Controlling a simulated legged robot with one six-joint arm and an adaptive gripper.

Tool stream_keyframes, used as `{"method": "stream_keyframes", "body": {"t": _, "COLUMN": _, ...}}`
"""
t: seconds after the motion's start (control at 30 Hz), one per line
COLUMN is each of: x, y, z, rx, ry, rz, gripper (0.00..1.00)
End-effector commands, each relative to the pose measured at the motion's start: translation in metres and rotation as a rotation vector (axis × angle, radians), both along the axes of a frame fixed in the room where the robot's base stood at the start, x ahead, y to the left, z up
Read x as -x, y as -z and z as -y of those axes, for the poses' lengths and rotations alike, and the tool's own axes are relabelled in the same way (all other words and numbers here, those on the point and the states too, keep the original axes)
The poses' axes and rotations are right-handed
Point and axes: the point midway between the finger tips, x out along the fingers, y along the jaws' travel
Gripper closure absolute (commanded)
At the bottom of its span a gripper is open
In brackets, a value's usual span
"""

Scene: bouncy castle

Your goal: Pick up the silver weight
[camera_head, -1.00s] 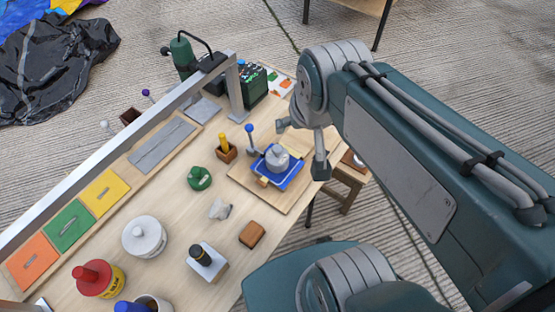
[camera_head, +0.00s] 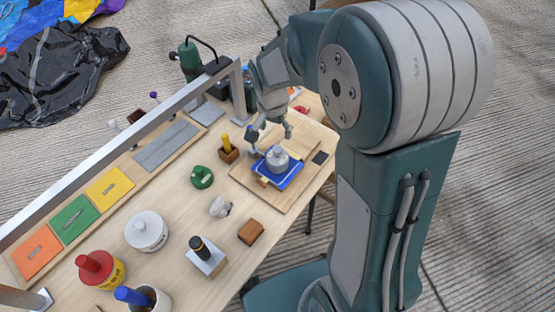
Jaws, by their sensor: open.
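The silver weight (camera_head: 277,160), a round grey piece with a small knob on top, sits on a blue tray (camera_head: 289,179) on a wooden board at the right part of the table. My gripper (camera_head: 271,134) is open, just behind and above the weight, its fingers pointing down. It appears apart from the weight, with nothing visible between the fingers. My arm hides part of the table's far right end.
A wooden block with a yellow peg (camera_head: 228,149) stands left of the tray. A green object (camera_head: 202,176), a brown block (camera_head: 251,231) and a black-knobbed block (camera_head: 206,256) stand nearer. A metal frame bar (camera_head: 130,145) crosses above the table.

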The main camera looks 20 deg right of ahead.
Motion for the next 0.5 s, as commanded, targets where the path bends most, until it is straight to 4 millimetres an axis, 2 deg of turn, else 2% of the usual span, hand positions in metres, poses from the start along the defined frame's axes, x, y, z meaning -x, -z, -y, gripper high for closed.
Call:
{"method": "stream_keyframes", "body": {"t": 0.2, "x": -0.002, "y": 0.036, "z": 0.003, "rx": 0.0, "ry": -0.001, "rz": -0.005, "gripper": 0.17}}
{"method": "stream_keyframes", "body": {"t": 0.43, "x": -0.004, "y": 0.055, "z": 0.005, "rx": 0.0, "ry": -0.002, "rz": -0.002, "gripper": 0.17}}
{"method": "stream_keyframes", "body": {"t": 0.5, "x": -0.006, "y": 0.066, "z": 0.006, "rx": 0.0, "ry": -0.002, "rz": -0.005, "gripper": 0.17}}
